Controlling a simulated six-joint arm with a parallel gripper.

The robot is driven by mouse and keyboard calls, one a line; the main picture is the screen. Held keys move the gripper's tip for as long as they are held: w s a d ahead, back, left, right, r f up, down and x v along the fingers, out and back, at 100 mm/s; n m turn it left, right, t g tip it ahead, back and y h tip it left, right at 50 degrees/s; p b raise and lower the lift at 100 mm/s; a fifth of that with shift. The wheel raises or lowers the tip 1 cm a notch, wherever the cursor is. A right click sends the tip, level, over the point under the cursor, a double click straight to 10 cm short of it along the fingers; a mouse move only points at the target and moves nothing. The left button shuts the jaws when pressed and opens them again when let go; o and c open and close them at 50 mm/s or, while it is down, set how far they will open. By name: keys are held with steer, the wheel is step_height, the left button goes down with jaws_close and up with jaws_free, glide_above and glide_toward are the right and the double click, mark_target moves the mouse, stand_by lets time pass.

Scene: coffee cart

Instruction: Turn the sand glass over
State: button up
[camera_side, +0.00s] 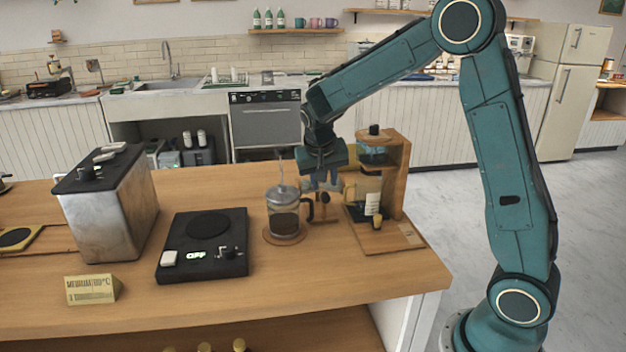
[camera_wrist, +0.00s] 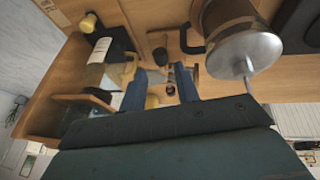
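My gripper (camera_side: 322,182) points down over the counter, between the glass press and the coffee maker. In the wrist view its two blue fingers (camera_wrist: 161,88) are apart. A small dark item with pale parts (camera_wrist: 170,78) shows in the gap between them, seemingly below the tips. It may be the sand glass, but it is too small to be sure. In the side view, small dark and wooden parts (camera_side: 324,199) show just under the fingers, partly hidden by them and the press handle. I see no clear grip on anything.
The glass press (camera_side: 284,222) stands close on the left on a round coaster. The wooden coffee maker (camera_side: 396,180) stands close on the right, with its carafe handle near my gripper. A black scale (camera_side: 204,260) and a metal box (camera_side: 110,210) are farther left.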

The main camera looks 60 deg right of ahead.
mark_target(325, 196)
steer(key=shift+x, duration=3)
jaws_close()
